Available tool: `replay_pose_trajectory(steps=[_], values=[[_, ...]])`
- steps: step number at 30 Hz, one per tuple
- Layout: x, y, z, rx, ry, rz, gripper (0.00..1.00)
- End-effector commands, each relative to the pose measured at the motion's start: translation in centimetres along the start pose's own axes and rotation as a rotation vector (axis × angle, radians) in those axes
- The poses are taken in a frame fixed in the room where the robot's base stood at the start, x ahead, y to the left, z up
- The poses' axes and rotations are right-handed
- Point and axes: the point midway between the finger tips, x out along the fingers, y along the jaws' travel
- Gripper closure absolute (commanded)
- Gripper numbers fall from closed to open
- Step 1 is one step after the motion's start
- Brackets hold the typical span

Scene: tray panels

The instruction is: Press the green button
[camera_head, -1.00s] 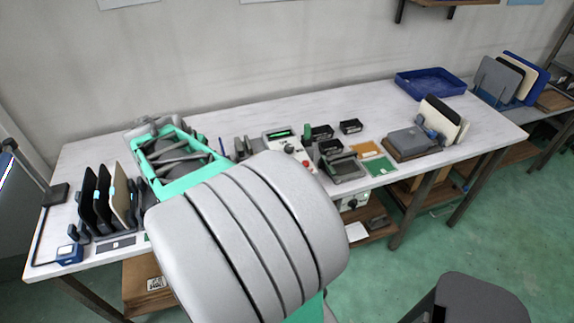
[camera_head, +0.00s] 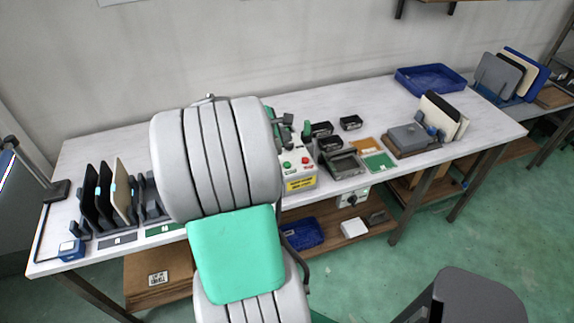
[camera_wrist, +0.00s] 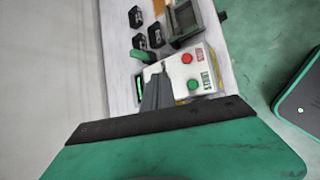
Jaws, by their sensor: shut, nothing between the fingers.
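The green button (camera_wrist: 193,85) sits on a pale control box (camera_wrist: 200,69) in the wrist view, beside a red button (camera_wrist: 187,58). In the head view the green button (camera_head: 286,164) shows just right of my arm, with the red button (camera_head: 305,160) to its right. My gripper (camera_wrist: 160,72) is shut and empty. In the wrist view its fingers appear over the box, to the left of the green button and apart from it in the picture. I cannot tell their height above the box. In the head view my arm hides most of the gripper.
A grey device (camera_head: 345,163), black bins (camera_head: 351,123) and a green-handled item (camera_head: 307,129) stand close to the box's right. Upright panels (camera_head: 121,190) stand at the left. A blue tray (camera_head: 431,79) is at the back right. Bare tabletop lies before it.

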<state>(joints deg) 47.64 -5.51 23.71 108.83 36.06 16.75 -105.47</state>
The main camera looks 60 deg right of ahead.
Motion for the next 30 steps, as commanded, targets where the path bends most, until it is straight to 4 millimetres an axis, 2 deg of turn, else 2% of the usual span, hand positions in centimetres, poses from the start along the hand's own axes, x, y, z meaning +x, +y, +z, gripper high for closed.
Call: replay_pose_trajectory(steps=[9, 16, 30], values=[[3.5, -2.6, -2.6, 0.000, 0.001, 0.000, 1.00], [5.3, -3.9, -3.9, 0.000, 0.001, 0.000, 1.00], [5.7, -4.2, -4.2, 0.001, 0.001, 0.000, 1.00]])
